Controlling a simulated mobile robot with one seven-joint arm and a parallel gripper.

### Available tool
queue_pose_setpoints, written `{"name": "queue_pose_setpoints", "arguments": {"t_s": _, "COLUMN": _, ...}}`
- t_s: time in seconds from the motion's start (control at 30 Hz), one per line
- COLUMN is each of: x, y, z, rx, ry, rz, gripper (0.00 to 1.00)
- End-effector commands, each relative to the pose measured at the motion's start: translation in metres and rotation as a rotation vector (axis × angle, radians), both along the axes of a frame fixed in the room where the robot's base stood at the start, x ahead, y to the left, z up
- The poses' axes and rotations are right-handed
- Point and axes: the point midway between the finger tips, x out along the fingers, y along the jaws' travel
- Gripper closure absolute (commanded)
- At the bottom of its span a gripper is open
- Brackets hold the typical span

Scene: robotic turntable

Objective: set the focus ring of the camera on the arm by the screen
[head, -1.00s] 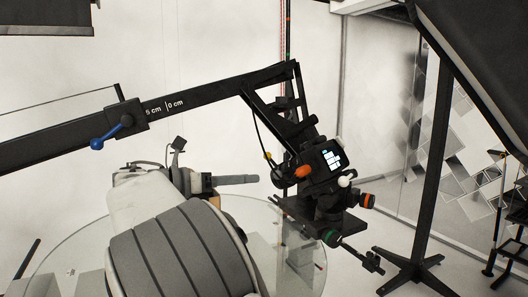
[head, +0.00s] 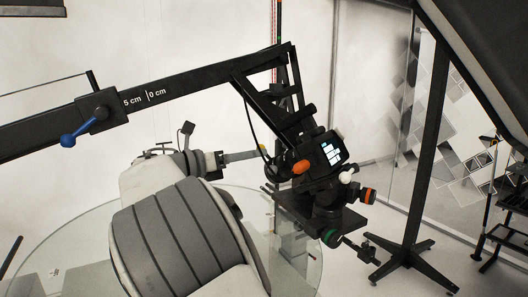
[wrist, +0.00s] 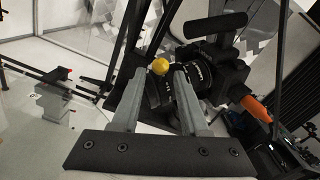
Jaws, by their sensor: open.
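The black camera (head: 318,165) hangs on the dark arm, with a lit screen (head: 331,149) on its back and an orange handle beside it. In the wrist view the camera's dark lens (wrist: 205,84) with ribbed rings and white lettering lies just beyond my fingertips. In the head view my gripper (head: 258,153) reaches the camera's left side. I cannot tell whether the fingers touch the lens.
The dark boom arm (head: 190,88) runs above my arm, with a blue lever (head: 80,133) at left. A round glass turntable (head: 80,235) lies below. Knobs and a rod stick out under the camera. A black stand (head: 425,170) rises at the right.

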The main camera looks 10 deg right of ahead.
Motion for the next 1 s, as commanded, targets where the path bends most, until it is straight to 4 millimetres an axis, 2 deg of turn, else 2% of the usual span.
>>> {"name": "queue_pose_setpoints", "arguments": {"t_s": 0.1, "x": 0.006, "y": -0.019, "z": 0.001, "rx": 0.000, "ry": 0.001, "rz": -0.003, "gripper": 0.56}}
{"name": "queue_pose_setpoints", "arguments": {"t_s": 0.23, "x": 0.010, "y": -0.030, "z": 0.000, "rx": 0.000, "ry": 0.001, "rz": -0.001, "gripper": 0.56}}
{"name": "queue_pose_setpoints", "arguments": {"t_s": 0.6, "x": 0.013, "y": -0.035, "z": 0.000, "rx": 0.001, "ry": 0.000, "rz": 0.000, "gripper": 0.56}}
{"name": "queue_pose_setpoints", "arguments": {"t_s": 0.67, "x": 0.013, "y": -0.035, "z": 0.000, "rx": 0.001, "ry": 0.000, "rz": 0.000, "gripper": 0.65}}
{"name": "queue_pose_setpoints", "arguments": {"t_s": 0.87, "x": 0.013, "y": -0.035, "z": 0.000, "rx": 0.001, "ry": 0.000, "rz": 0.000, "gripper": 1.00}}
{"name": "queue_pose_setpoints", "arguments": {"t_s": 1.0, "x": 0.013, "y": -0.035, "z": 0.000, "rx": 0.001, "ry": 0.000, "rz": 0.000, "gripper": 1.00}}
